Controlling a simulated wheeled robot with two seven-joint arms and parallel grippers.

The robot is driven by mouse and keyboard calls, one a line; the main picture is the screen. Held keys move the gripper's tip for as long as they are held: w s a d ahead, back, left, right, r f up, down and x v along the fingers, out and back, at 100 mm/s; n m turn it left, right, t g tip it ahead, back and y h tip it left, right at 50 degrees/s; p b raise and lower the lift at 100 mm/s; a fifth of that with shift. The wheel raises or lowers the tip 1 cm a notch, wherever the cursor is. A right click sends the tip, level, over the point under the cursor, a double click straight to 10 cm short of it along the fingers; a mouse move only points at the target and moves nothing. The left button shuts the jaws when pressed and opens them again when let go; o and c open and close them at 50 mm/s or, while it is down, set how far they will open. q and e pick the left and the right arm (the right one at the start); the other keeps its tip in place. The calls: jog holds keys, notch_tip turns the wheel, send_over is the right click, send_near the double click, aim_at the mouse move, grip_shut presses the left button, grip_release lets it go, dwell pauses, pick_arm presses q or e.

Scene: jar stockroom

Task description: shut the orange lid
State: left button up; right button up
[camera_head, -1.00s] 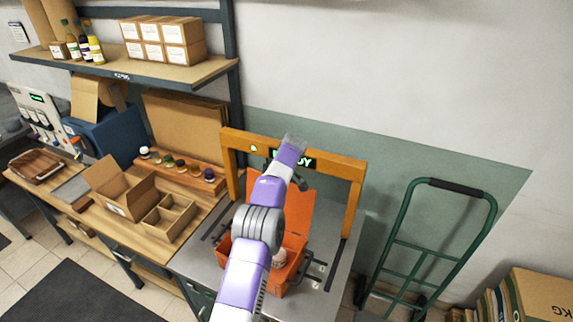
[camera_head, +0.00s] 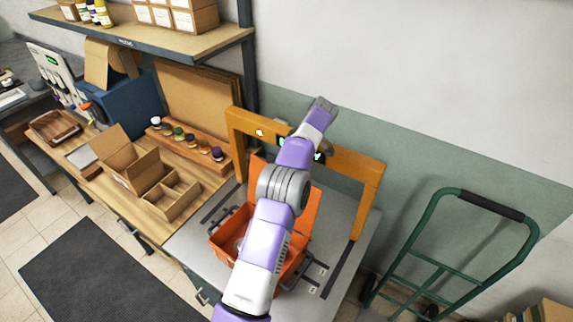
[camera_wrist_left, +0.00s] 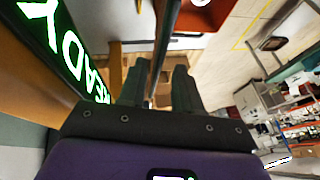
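The orange box (camera_head: 221,238) stands open on the grey metal table, with part of its inside showing. Its orange lid (camera_head: 311,212) stands raised at the back, and my arm hides much of it. My left gripper (camera_head: 322,103) is beyond and above the lid, by the orange frame's top bar. In the left wrist view, the two fingers of my left gripper (camera_wrist_left: 158,85) are apart with nothing seen held between them. An orange-red surface, likely part of the box (camera_wrist_left: 207,18), shows at the top of that view. My right gripper is not in view.
An orange frame (camera_head: 369,180) with a lit green sign (camera_wrist_left: 70,50) arches over the table behind the box. A green hand truck (camera_head: 407,246) stands to the right. A wooden bench with cardboard boxes (camera_head: 122,158) and a rack of small jars (camera_head: 190,145) is at the left.

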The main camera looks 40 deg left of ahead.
pick_arm(q)
jog(key=shift+x, duration=1.1)
jog(key=shift+s+a+f, duration=0.1)
jog(key=shift+f, duration=0.15)
jog(key=shift+c, duration=0.3)
grip_shut()
